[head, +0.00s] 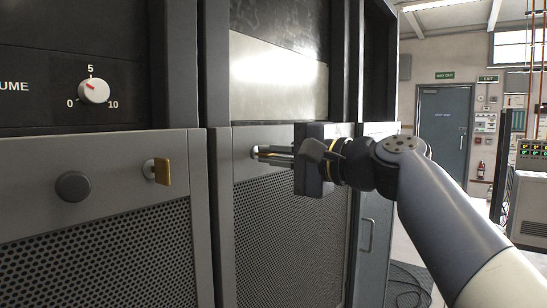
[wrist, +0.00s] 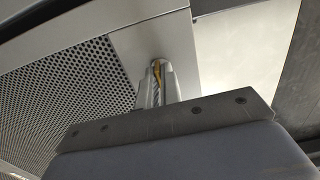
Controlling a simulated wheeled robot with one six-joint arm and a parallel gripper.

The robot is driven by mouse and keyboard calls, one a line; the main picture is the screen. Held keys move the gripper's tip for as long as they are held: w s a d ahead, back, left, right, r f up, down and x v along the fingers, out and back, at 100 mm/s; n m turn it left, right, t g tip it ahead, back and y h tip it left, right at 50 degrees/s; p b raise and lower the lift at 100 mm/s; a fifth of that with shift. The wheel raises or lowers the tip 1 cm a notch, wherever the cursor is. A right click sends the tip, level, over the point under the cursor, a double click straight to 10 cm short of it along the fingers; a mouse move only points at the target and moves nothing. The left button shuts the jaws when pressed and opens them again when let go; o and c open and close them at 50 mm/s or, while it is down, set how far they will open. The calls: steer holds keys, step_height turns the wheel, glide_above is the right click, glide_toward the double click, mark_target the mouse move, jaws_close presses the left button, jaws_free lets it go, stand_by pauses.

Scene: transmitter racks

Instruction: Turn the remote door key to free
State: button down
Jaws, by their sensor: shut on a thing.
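My gripper (head: 262,153) reaches in from the right to the upper left corner of the middle rack's perforated door (head: 285,215). Its fingers are shut on a yellow key, at the pale round lock there. In the wrist view the yellow key (wrist: 157,72) shows as a thin strip between the two grey fingers (wrist: 159,80), against the door's plain frame. The fingers hide most of the key and the lock, so I cannot read its turn position. No label for the key is legible.
The left rack door carries another yellow key (head: 162,171) in a lock and a dark round knob (head: 73,186). Above it is a white volume dial (head: 94,91). My arm crosses the right side. A far door (head: 442,130) and a console (head: 533,190) stand at the back right.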

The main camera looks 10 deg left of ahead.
steer(key=c, duration=1.6)
jaws_free()
steer(key=b+v, duration=0.1)
steer(key=v, duration=0.9)
steer(key=shift+s+d+b, duration=0.2)
steer(key=shift+d+b, duration=0.1)
steer(key=shift+d, duration=0.05)
steer(key=p+x, duration=0.1)
steer(key=x, duration=0.9)
steer(key=shift+w+a+p, duration=0.2)
steer(key=shift+a+p, duration=0.15)
